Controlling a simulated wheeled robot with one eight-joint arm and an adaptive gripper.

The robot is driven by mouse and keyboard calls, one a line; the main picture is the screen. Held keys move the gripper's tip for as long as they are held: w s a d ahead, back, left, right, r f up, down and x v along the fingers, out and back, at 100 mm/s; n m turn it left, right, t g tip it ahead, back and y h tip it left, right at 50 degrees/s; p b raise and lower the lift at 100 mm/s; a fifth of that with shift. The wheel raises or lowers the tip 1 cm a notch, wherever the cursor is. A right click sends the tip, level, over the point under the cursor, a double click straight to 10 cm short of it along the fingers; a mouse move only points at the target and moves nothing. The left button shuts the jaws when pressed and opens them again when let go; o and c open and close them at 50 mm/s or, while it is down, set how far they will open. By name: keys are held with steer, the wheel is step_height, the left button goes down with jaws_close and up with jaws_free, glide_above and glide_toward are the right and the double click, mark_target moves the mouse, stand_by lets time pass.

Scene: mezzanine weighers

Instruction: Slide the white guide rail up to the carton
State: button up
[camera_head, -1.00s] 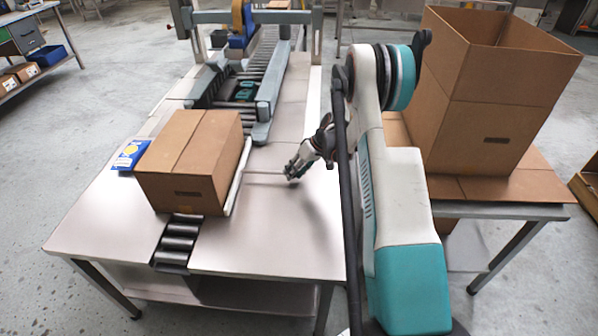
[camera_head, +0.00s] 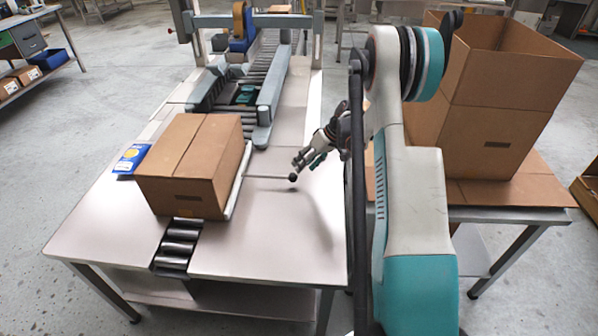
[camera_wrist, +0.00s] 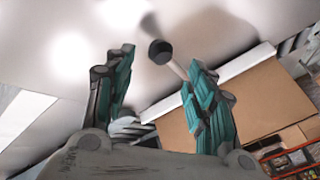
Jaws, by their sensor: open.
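The closed brown carton (camera_head: 190,165) sits on the steel table over the rollers. The white guide rail (camera_head: 238,180) stands along the carton's right side, touching it or very nearly so. A thin rod with a black knob (camera_head: 292,178) reaches right from the rail. My gripper (camera_head: 305,161) is open, just above and right of the knob, apart from it. In the wrist view my gripper (camera_wrist: 160,85) has its teal fingers spread, with the knob (camera_wrist: 160,51) beyond the fingertips. The rail (camera_wrist: 208,83) and carton (camera_wrist: 250,112) show behind the right finger.
A roller conveyor with a machine frame (camera_head: 262,95) stands behind. A large open box (camera_head: 495,95) stands on a side table at right. The table right of the knob is clear.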

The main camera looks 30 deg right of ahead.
steer(key=shift+v, duration=2.4)
